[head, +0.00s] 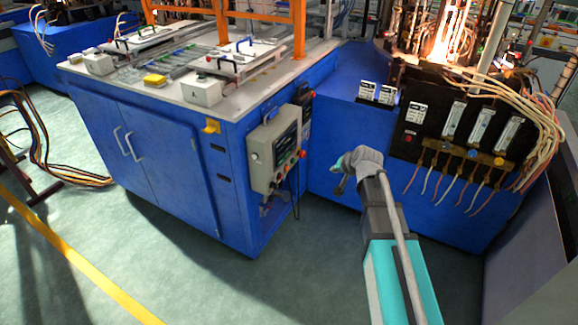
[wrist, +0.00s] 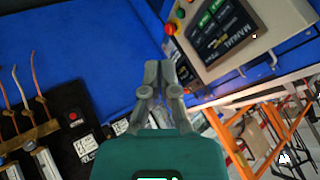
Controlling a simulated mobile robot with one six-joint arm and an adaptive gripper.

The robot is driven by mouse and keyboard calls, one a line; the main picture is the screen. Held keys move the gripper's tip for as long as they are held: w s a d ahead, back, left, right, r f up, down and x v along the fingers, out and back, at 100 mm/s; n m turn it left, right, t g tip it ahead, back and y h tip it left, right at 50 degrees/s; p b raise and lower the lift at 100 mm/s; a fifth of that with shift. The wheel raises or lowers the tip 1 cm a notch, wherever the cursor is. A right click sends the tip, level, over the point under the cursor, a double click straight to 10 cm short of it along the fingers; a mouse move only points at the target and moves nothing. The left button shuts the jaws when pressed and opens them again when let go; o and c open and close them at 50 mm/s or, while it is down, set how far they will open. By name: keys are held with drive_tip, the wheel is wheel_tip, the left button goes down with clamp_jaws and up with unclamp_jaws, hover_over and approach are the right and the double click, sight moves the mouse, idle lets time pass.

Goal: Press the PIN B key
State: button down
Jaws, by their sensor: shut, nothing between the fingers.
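The control box (head: 277,150) is a grey-beige case on the near right corner of the blue machine cabinet, with a dark screen and coloured buttons. In the wrist view the control box (wrist: 258,22) is at the upper right, turned in the picture. Its dark panel (wrist: 222,30) carries small green keys and a "MANUAL" heading. The key labels are too small to read, so I cannot tell which one is PIN B. My gripper (wrist: 158,66) is shut and empty, its fingertips apart from the panel and to its left in the wrist view.
Red and green round buttons (wrist: 172,27) line the box's edge. A black board (head: 460,130) with gauges, cables and a red button stands right of my arm. The blue cabinet (head: 150,160) stands left. Green floor (head: 210,290) lies clear in front.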

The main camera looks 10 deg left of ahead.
sight(289, 154)
drive_tip(key=w+a+f+m+t+y+b, duration=0.1)
drive_tip(key=w+a+f+m+t+b, duration=0.1)
drive_tip(key=w+f+b, duration=0.4)
drive_tip(key=w+a+f+m+t+b, duration=0.3)
drive_tip(key=w+a+f+b, duration=0.3)
drive_tip(key=w+b, duration=0.4)
drive_tip(key=t+b, duration=0.1)
drive_tip(key=b, duration=0.3)
drive_tip(key=shift+a+f+t+y, duration=0.2)
drive_tip(key=shift+t+y, duration=0.1)
drive_tip(key=shift+y, duration=0.1)
drive_tip(key=shift+w+a, duration=0.15)
drive_tip(key=w+a, duration=0.2)
drive_tip(key=a, duration=0.6)
drive_tip(key=shift+w, duration=0.4)
drive_tip(key=shift+w+a, duration=0.3)
drive_tip(key=shift+a, duration=0.4)
idle(1.8)
drive_tip(key=shift+s+d, duration=0.25)
drive_tip(key=shift+d, duration=0.45)
